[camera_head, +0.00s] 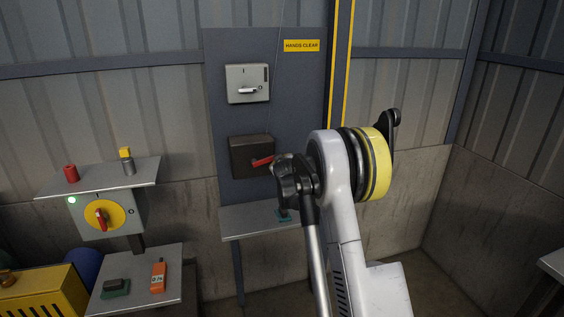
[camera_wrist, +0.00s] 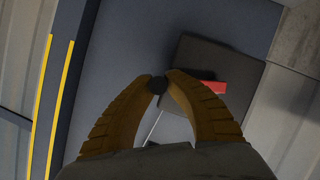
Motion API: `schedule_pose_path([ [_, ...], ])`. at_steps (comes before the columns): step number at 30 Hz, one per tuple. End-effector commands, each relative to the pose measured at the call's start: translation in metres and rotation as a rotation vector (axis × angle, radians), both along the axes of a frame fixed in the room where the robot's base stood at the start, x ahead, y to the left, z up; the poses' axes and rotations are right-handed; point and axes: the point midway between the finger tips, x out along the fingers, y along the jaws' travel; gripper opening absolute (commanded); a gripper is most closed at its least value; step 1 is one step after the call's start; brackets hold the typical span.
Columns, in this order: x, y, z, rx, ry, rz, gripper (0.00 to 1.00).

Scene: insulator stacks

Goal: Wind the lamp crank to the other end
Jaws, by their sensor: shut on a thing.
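In the wrist view, the two brown fingers of my gripper (camera_wrist: 160,82) meet on a small dark knob (camera_wrist: 157,85). What the knob is fixed to is hidden, so I cannot tell how its crank is turned. A dark box (camera_wrist: 205,55) with a red handle (camera_wrist: 214,87) is behind and beside the fingers. In the head view, this dark box (camera_head: 244,152) is on the blue-grey panel (camera_head: 222,105), its red handle (camera_head: 262,161) pointing right. My arm covers the area right of the box there, and my fingers are hidden. No crank shows clearly.
A grey switch box (camera_head: 247,83) is above the dark box, with a yellow sign (camera_head: 301,46) to its upper right. A shelf (camera_head: 250,221) juts out below the panel. At left stands a post with a yellow rotary switch (camera_head: 97,215), a lit green lamp (camera_head: 71,199) and trays.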

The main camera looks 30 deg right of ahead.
Motion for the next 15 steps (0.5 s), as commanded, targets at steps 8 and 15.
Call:
schedule_pose_path([
  [8, -0.0008, -0.0023, -0.0001, -0.002, 0.001, -0.003, 0.37],
  [15, -0.0002, -0.0009, 0.0001, -0.001, 0.0, 0.0, 0.41],
])
